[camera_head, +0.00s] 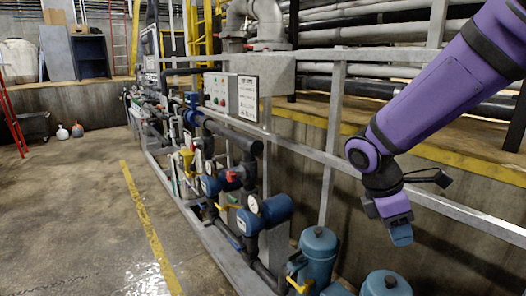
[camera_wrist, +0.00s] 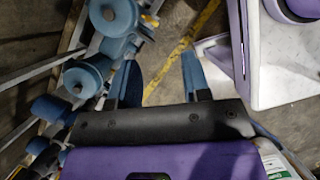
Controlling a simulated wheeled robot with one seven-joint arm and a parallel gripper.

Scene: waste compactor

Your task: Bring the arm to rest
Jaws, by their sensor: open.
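My purple arm reaches in from the upper right in the head view. My gripper (camera_head: 400,232) hangs at its end, pointing down, with blue fingertips, in front of the grey metal railing. In the wrist view my gripper (camera_wrist: 160,82) shows two blue fingers spread apart with bare floor between them. It is open and holds nothing. It appears to touch nothing. Blue canisters (camera_head: 318,255) stand below and to the left of it in the head view; they also show at the upper left of the wrist view (camera_wrist: 112,14).
A skid of pipes, gauges (camera_head: 264,212) and valves runs along the left of the railing (camera_head: 330,150). A control box (camera_head: 230,95) is mounted on it. Concrete floor with a yellow line (camera_head: 147,225) is clear at the left. A red ladder (camera_head: 12,110) stands far left.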

